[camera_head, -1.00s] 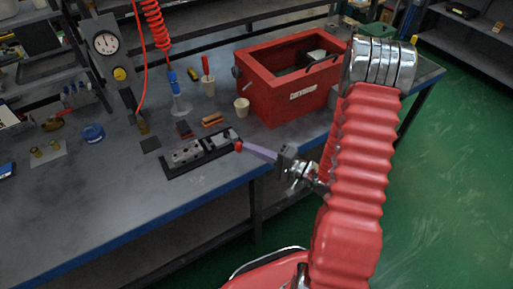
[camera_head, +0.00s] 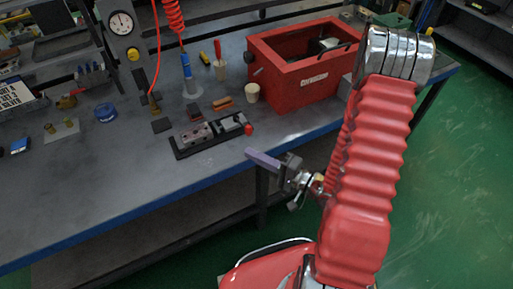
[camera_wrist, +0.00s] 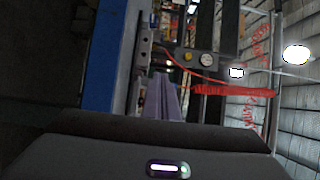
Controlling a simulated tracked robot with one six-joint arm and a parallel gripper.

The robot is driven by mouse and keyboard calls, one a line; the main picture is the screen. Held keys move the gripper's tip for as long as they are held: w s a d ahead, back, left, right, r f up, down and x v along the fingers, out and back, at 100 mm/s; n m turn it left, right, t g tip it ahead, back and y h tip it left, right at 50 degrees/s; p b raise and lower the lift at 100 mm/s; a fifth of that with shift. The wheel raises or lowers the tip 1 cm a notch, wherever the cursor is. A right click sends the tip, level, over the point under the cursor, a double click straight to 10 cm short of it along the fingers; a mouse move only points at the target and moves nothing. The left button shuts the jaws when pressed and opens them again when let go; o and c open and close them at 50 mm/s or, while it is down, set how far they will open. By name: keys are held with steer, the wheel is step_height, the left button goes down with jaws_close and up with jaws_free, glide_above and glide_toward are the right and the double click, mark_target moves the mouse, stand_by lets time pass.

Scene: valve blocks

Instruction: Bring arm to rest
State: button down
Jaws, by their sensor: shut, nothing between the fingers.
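My red ribbed arm stands at the right of the head view, its silver joint raised near the red box. My gripper (camera_head: 262,160) shows at the lower centre of that view, off the front edge of the bench. Its lavender fingers are shut together with nothing between them. In the wrist view the shut fingers (camera_wrist: 164,100) point away from the dark gripper body. The valve block (camera_head: 210,134) lies on its dark base on the bench, left of and beyond my gripper, apart from it. A red knob (camera_head: 249,129) is at its right end.
The bench (camera_head: 100,185) has a blue front edge. A red box (camera_head: 293,88) stands at its back right, with a white cup (camera_head: 252,92) beside it. A gauge (camera_head: 122,23) and a red coiled hose (camera_head: 174,15) are behind. Green floor (camera_head: 450,180) is free at right.

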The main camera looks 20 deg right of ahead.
steer(key=shift+s, duration=0.45)
steer(key=shift+m, duration=0.3)
